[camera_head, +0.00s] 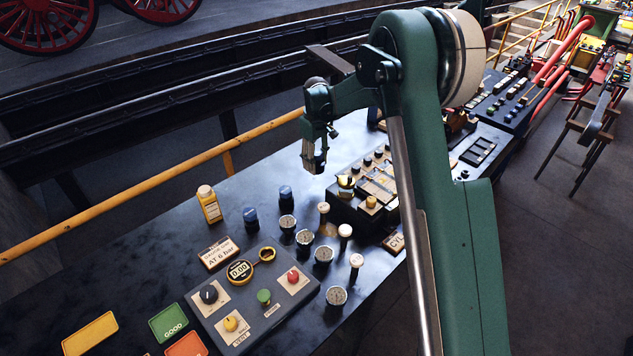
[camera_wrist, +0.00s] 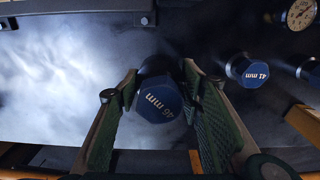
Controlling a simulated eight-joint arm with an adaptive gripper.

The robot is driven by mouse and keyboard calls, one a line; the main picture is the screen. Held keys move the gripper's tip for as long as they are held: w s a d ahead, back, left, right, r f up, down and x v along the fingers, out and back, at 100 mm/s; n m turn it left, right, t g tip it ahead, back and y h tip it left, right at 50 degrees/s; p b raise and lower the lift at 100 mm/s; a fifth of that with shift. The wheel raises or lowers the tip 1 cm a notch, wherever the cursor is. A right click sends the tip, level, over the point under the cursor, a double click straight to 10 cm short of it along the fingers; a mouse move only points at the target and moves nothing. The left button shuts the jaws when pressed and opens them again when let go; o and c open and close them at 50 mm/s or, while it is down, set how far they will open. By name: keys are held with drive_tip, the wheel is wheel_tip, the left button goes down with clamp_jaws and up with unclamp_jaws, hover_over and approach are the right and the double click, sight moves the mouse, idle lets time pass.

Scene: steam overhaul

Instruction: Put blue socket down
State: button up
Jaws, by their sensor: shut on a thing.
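A blue-topped dark socket marked 46 mm (camera_wrist: 160,99) is between the two green finger pads of my gripper (camera_wrist: 160,82) in the wrist view. My gripper (camera_head: 315,158) is shut on it. In the head view the gripper hangs over the dark table (camera_head: 140,255), and the held socket is hard to make out there. I cannot tell exactly how far its base is from the table. Two other blue-topped sockets (camera_head: 251,216) (camera_head: 285,192) stand upright on the table. One shows as 41 mm (camera_wrist: 249,71) in the wrist view, with another blue-topped socket (camera_wrist: 312,72) at the right edge.
Several round gauges (camera_head: 323,255) stand near the sockets. A dark block with fittings (camera_head: 365,190) sits right of the gripper. A yellow rail (camera_head: 130,198) runs behind.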

sight(316, 152)
drive_tip(key=shift+f, duration=2.4)
drive_tip(key=shift+f, duration=0.1)
drive_tip(key=shift+f, duration=1.8)
drive_tip(key=shift+f, duration=0.1)
drive_tip(key=o, duration=1.2)
drive_tip(key=shift+c, duration=0.2)
drive_tip(key=shift+o, duration=0.3)
wheel_tip(316, 152, up, 12)
drive_tip(key=shift+r, duration=0.15)
